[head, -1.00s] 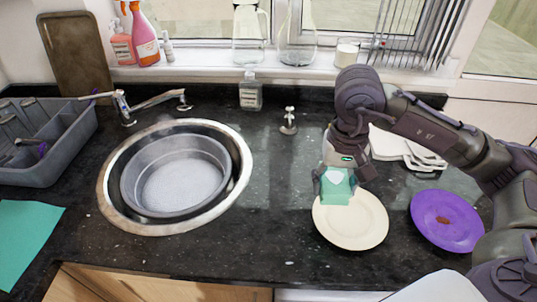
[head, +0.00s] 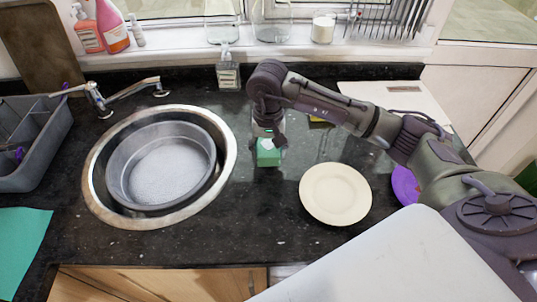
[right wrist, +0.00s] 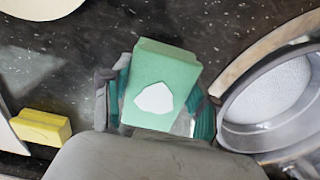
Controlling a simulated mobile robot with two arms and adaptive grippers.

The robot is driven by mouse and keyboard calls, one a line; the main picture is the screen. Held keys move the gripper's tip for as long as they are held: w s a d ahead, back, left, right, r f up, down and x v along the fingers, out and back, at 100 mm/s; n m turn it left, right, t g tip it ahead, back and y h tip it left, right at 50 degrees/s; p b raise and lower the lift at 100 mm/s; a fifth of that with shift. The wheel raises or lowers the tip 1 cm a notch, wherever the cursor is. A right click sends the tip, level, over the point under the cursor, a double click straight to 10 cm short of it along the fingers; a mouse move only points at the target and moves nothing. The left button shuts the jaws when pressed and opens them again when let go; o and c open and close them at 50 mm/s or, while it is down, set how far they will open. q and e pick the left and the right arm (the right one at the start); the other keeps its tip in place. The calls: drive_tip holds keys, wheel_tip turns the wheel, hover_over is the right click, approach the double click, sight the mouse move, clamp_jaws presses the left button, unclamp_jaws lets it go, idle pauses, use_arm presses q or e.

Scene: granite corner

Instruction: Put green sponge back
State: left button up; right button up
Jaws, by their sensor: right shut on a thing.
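The green sponge (head: 269,157) is held by my right gripper (head: 268,143), to the right of the sink, over the black granite counter. In the right wrist view the sponge (right wrist: 165,82) has a white patch on its face, and the fingers of my right gripper (right wrist: 158,105) close on its two sides. Whether the sponge touches the counter I cannot tell. My left gripper is not in view.
The round sink with a grey basin (head: 120,165) of suds is left of the sponge. A cream plate (head: 335,194) and a purple plate (head: 404,186) lie to the right. A yellow sponge (right wrist: 40,127) lies nearby. A soap bottle (head: 228,75) stands behind.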

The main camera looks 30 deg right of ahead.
wheel_tip(320, 180, down, 2)
drive_tip(key=shift+f+p, duration=0.25)
drive_tip(key=shift+p, duration=0.25)
drive_tip(key=shift+f, duration=0.55)
drive_tip(key=o, duration=1)
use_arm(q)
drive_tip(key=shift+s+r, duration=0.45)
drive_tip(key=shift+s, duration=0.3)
